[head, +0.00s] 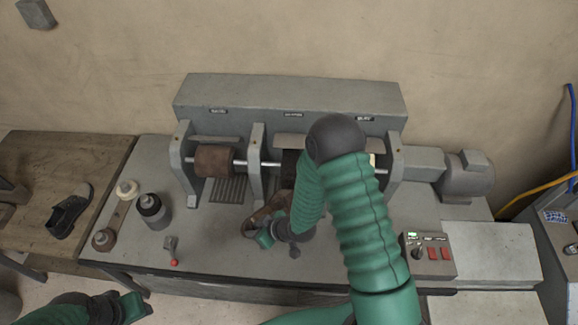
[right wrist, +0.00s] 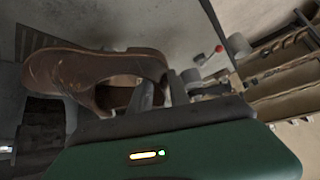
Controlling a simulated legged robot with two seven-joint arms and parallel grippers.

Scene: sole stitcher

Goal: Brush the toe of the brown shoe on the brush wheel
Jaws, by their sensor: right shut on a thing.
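The brown shoe (head: 268,208) is in front of the machine, partly hidden by my right arm. It fills the upper left of the right wrist view (right wrist: 85,72), toe to the left, opening to the right. My right gripper (head: 262,232) is shut on its opening's edge; its fingers (right wrist: 155,95) show there. The dark brush wheel (head: 289,168) is on the shaft's middle section, mostly hidden behind my arm. A dark, rough round thing below the toe in the wrist view may be this wheel; contact cannot be told. My left gripper (head: 130,306) is low at the left; its jaw state is unclear.
A brown roller (head: 213,161) is on the shaft at left. A control box (head: 428,255) with red switches stands at right. A dark jar (head: 153,210) and a red-knobbed lever (head: 172,252) are at left. Another shoe (head: 69,210) lies on the wooden table (head: 95,150).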

